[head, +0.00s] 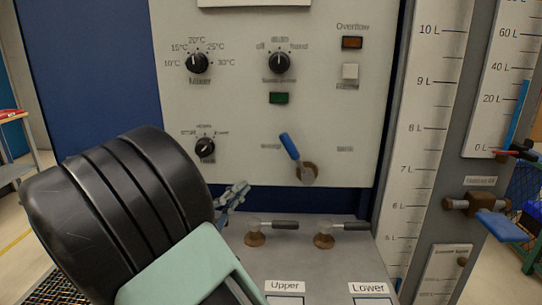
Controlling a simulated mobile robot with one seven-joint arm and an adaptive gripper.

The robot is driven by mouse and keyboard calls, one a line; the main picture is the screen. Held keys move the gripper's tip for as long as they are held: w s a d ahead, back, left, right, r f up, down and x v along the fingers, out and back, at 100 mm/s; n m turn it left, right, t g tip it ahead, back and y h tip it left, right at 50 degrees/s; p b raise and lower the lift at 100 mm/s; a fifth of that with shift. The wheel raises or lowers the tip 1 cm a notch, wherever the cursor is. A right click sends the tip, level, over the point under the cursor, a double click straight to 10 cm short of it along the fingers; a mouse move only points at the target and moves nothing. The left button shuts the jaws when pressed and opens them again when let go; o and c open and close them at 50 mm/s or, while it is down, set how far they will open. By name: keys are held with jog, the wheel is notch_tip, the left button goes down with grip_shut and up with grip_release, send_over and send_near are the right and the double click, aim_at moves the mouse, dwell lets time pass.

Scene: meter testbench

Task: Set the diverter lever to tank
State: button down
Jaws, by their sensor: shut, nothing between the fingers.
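The diverter lever (290,146) has a blue grip and a metal hub on a brown round base, low on the pale control panel (240,115). Its grip tilts up and to the left. Small labels sit on both sides of it, too blurred to read for certain. My gripper (240,191) is shut and empty, left of and below the lever, apart from it. My dark arm fills the lower left and hides part of the bench there.
Two valves with dark handles, the upper valve (285,225) and the lower valve (345,227), stand on the grey bench below the panel. Dial knobs (197,62) stick out of the panel. A tall scale (427,130) and a blue-handled valve (500,226) are at right.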

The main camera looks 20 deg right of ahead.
aim_at(297, 158)
dwell(0.3)
jog(key=s+d+r+x, duration=0.1)
jog(key=s+x, duration=0.1)
jog(key=x, duration=1.1)
jog(key=shift+s, duration=0.15)
jog(key=shift+r, duration=0.1)
jog(key=shift+d+r+m+g, duration=0.15)
jog(key=shift+d+m+g, duration=0.15)
jog(key=shift+m, duration=0.1)
